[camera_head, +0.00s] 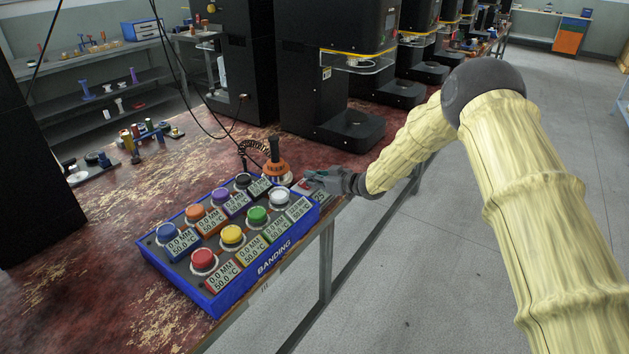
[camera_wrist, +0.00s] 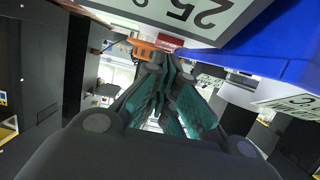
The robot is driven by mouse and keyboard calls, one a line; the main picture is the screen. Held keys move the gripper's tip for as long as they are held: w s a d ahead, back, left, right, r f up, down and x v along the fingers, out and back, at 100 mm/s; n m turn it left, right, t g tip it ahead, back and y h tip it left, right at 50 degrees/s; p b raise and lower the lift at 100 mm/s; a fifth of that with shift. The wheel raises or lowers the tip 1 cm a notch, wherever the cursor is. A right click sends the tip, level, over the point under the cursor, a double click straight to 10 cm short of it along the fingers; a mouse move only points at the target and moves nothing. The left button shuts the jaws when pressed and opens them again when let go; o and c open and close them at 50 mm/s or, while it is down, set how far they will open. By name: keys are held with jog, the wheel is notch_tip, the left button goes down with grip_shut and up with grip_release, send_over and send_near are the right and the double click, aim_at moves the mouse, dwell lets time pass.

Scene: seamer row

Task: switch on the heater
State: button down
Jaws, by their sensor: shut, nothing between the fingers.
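A small grey unit with a display reading 25 (camera_head: 320,195) stands at the table edge, right behind the blue button panel. I take it to be the heater; its display also shows in the wrist view (camera_wrist: 192,10). A small red part, seemingly a switch (camera_head: 303,184), is on it, and a red patch shows by the fingertips in the wrist view (camera_wrist: 168,43). My gripper (camera_head: 309,176) is shut and empty, with its fingertips close to the red part. I cannot tell whether they touch. The switch's state is not readable.
The blue BANDING panel (camera_head: 232,289) with several coloured buttons and displays lies just in front. An orange tool with a black handle (camera_head: 276,168) and a coiled cord stands behind it. Black machines (camera_head: 335,75) line the back. The floor to the right is clear.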

jog(key=r+p, duration=0.1)
jog(key=r, duration=0.1)
jog(key=r+p, duration=0.1)
jog(key=r, duration=0.1)
jog(key=shift+s+d, duration=0.2)
jog(key=s+d+b, duration=0.2)
jog(key=s+d, duration=0.3)
jog(key=d, duration=0.3)
jog(key=shift+d+r, duration=0.2)
jog(key=shift+r, duration=0.05)
jog(key=shift+s, duration=0.1)
jog(key=s+d+f+m+g+h+p, duration=0.1)
jog(key=s+d+f+m+h, duration=0.3)
jog(key=s+f, duration=0.95)
jog(key=s+d+f+m+g+h, duration=0.1)
jog(key=s+d+f+m+h, duration=0.3)
jog(key=s+f, duration=0.95)
jog(key=s+d+f+m+g+h, duration=0.1)
jog(key=s+d+g, duration=0.1)
jog(key=s, duration=0.9)
jog(key=s+d+f+m+g+h, duration=0.1)
jog(key=s+d, duration=0.4)
jog(key=s, duration=0.6)
jog(key=s+d+f+m+g+h, duration=0.1)
jog(key=s+d+m+g+h, duration=0.1)
jog(key=s, duration=0.9)
jog(key=shift+s+d+f+g+p, duration=0.15)
jog(key=shift+s+d+g+p, duration=0.25)
jog(key=shift+d, duration=0.4)
